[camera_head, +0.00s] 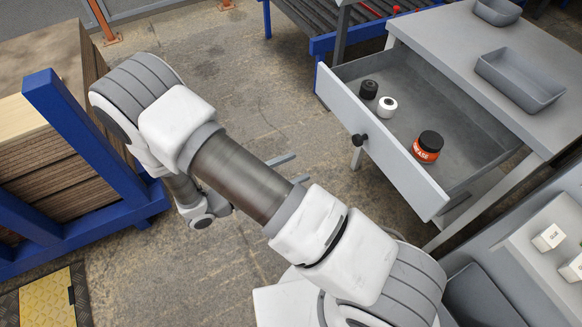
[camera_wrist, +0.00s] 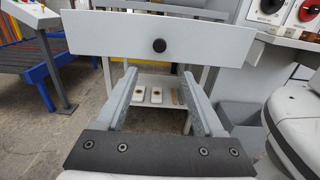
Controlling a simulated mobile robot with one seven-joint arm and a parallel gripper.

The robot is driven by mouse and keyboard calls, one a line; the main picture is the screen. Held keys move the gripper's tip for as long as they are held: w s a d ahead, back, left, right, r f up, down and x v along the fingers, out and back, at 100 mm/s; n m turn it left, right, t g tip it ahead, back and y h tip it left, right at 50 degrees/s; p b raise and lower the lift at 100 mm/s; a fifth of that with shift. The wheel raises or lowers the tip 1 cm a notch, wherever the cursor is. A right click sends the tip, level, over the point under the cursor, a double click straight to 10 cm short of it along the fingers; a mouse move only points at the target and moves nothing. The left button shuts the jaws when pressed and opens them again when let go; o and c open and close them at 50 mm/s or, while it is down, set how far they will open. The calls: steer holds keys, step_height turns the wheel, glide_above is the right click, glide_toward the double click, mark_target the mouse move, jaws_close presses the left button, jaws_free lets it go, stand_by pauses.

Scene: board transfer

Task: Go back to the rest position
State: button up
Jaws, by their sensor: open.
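My gripper (camera_wrist: 160,98) is open and empty in the wrist view, its two long grey fingers spread apart. In the head view my gripper (camera_head: 290,170) shows partly behind my arm, with its fingertips pointing right over bare floor. The gripper is apart from the open drawer (camera_head: 385,140), whose black knob (camera_wrist: 159,45) appears beyond the fingertips in the wrist view.
The drawer juts from a grey table (camera_head: 500,45) and holds an orange jar (camera_head: 427,147), a black item (camera_head: 369,89) and a white item (camera_head: 387,107). A blue rack with stacked boards (camera_head: 55,170) stands at left. Concrete floor (camera_head: 240,60) lies between.

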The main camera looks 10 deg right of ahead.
stand_by(0.3)
steer(key=s+d+r+m+g+y, duration=0.35)
steer(key=r+m+y, duration=0.4)
steer(key=r, duration=0.25)
steer(key=s+d+r+m+g+y, duration=0.2)
steer(key=s+r+m+y, duration=0.3)
steer(key=r+m, duration=0.4)
step_height(320, 180, up, 22)
steer(key=s+m+t+y+p, duration=0.1)
steer(key=m+t+y+p, duration=0.3)
steer(key=p, duration=1)
steer(key=shift+s+a+r+m+t+y, duration=0.25)
steer(key=shift+m+t+y, duration=0.15)
steer(key=shift+t, duration=0.65)
steer(key=shift+d+f, duration=0.1)
